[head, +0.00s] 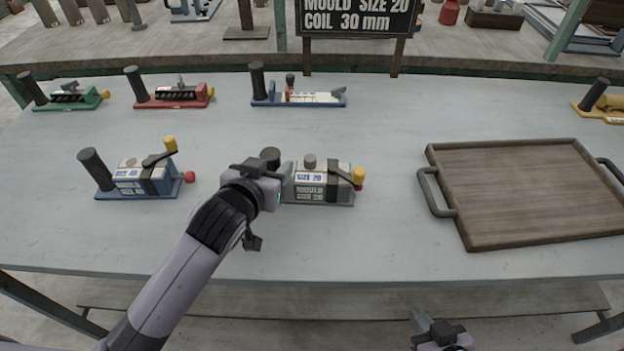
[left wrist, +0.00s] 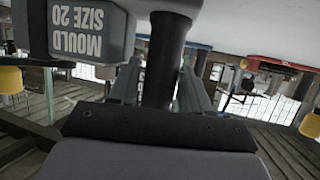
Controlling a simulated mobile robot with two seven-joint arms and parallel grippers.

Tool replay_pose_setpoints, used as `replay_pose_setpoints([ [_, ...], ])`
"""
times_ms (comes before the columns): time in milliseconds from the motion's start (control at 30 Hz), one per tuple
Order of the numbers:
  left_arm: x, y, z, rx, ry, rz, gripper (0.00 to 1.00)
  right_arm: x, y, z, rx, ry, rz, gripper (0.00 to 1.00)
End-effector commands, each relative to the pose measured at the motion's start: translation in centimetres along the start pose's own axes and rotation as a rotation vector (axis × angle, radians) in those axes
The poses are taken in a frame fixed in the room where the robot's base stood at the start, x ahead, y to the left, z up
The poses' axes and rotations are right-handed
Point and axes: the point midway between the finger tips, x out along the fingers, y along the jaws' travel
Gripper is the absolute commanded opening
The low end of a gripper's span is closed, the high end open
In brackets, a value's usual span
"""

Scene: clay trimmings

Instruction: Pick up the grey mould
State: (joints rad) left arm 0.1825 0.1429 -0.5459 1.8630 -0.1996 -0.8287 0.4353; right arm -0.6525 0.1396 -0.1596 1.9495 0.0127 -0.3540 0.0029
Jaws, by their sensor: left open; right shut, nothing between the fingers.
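The grey mould (head: 323,186) stands near the middle of the table, labelled mould size 20, with a yellow-tipped lever at its right end. Its black upright handle (head: 270,154) is at its left end, mostly hidden behind my left gripper (head: 281,182). In the left wrist view the black handle (left wrist: 166,58) stands between the two open fingers of my left gripper (left wrist: 163,85), and the mould's grey body (left wrist: 88,22) is at upper left. I cannot tell whether a finger touches the handle. My right gripper (head: 426,321) is shut and empty at the bottom edge.
A blue mould (head: 135,180) stands left of my left gripper. Green (head: 70,97), red (head: 172,97) and blue-based (head: 300,98) tools line the back, a yellow one (head: 604,107) at right. A wooden tray (head: 525,190) lies right. A sign (head: 356,17) stands behind.

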Motion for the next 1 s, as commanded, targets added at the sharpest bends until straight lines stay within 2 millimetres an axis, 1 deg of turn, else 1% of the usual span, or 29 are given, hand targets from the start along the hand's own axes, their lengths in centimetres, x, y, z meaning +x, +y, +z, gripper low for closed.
replay_pose_setpoints([
  [33, 0.7, 0.0, 0.0, 0.000, 0.000, 0.000, 0.48, 0.0, 0.0, 0.1, 0.000, 0.000, 0.000, 0.00],
  [100, 1.4, 0.0, 0.0, 0.000, 0.000, 0.000, 0.48, 0.1, 0.0, 0.1, 0.000, 0.000, 0.000, 0.00],
  [200, 2.1, 0.0, 0.0, 0.000, 0.000, 0.000, 0.48, 0.1, 0.0, 0.1, 0.000, 0.000, 0.000, 0.00],
  [500, 2.4, 0.0, 0.0, -0.001, -0.001, 0.000, 0.48, 0.1, 0.0, 0.0, -0.001, 0.002, 0.000, 0.00],
  [533, 2.4, 0.0, 0.0, -0.001, -0.001, 0.000, 0.41, 0.1, 0.0, 0.0, -0.001, 0.002, 0.000, 0.00],
  [567, 2.4, 0.0, 0.0, -0.001, -0.001, 0.000, 0.32, 0.2, 0.0, 0.0, -0.001, 0.002, 0.000, 0.00],
  [600, 2.4, 0.0, 0.0, -0.001, -0.001, 0.000, 0.19, 0.2, 0.0, 0.0, -0.001, 0.002, 0.000, 0.00],
  [667, 2.4, 0.0, 0.0, -0.001, -0.001, 0.000, 0.00, 0.2, 0.0, 0.0, -0.001, 0.002, 0.000, 0.00],
  [1000, 2.3, 0.0, -0.4, -0.004, 0.006, 0.001, 0.00, 0.1, 0.0, -0.1, -0.001, 0.003, 0.001, 0.00],
])
